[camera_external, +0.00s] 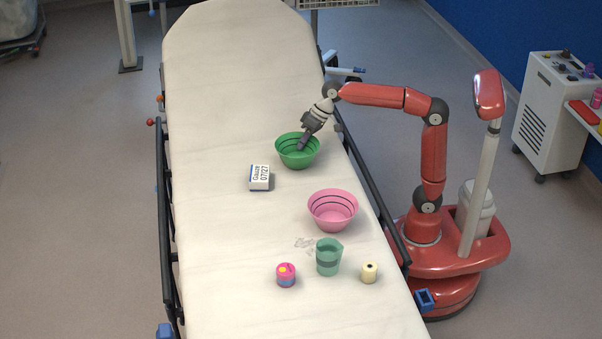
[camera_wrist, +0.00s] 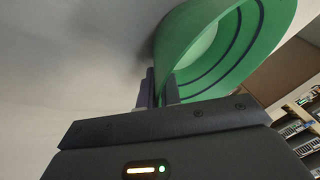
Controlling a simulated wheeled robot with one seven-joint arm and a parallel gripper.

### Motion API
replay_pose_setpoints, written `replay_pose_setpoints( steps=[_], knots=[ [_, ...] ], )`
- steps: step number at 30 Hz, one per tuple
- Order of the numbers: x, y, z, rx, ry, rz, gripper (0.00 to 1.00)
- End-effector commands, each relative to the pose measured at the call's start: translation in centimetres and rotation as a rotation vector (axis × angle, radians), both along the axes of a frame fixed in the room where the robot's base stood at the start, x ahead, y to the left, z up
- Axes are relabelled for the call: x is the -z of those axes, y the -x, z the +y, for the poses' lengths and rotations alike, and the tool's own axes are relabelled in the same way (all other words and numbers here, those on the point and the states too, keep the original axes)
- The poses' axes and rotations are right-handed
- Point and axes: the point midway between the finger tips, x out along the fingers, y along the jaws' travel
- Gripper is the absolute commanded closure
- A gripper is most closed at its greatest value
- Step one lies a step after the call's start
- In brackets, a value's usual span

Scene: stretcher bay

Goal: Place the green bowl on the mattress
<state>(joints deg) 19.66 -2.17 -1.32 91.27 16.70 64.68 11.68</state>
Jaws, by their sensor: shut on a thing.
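The green bowl (camera_external: 297,155) with dark rings is at the middle of the white mattress (camera_external: 235,70) in the external view. My gripper (camera_external: 304,143) reaches down from the right and is shut on the bowl's rim. In the wrist view the two fingers (camera_wrist: 158,90) pinch the wall of the green bowl (camera_wrist: 225,50), which looks tilted from this camera. The bowl is upright in the external view. I cannot tell whether its base touches the mattress or hangs just above it.
A white gauze box (camera_external: 260,178) stands just left of and nearer than the bowl. A pink bowl (camera_external: 333,212), a teal beaker (camera_external: 329,257), a pink jar (camera_external: 286,274) and a cream roll (camera_external: 369,272) stand nearer. Side rails (camera_external: 372,190) edge the stretcher. The mattress's far half is clear.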

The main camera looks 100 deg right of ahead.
Motion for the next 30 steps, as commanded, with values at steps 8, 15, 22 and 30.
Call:
replay_pose_setpoints(
  steps=[8, 15, 22, 30],
  knots=[
    [0.4, 0.0, 0.0, 0.000, 0.000, 0.000, 0.91],
    [0.3, 0.0, 0.0, 0.000, 0.000, 0.000, 0.73],
    [-0.1, 0.0, 0.0, 0.000, 0.000, 0.000, 0.73],
    [-4.1, 2.1, -0.4, 0.001, 0.001, -0.003, 0.73]
  ],
)
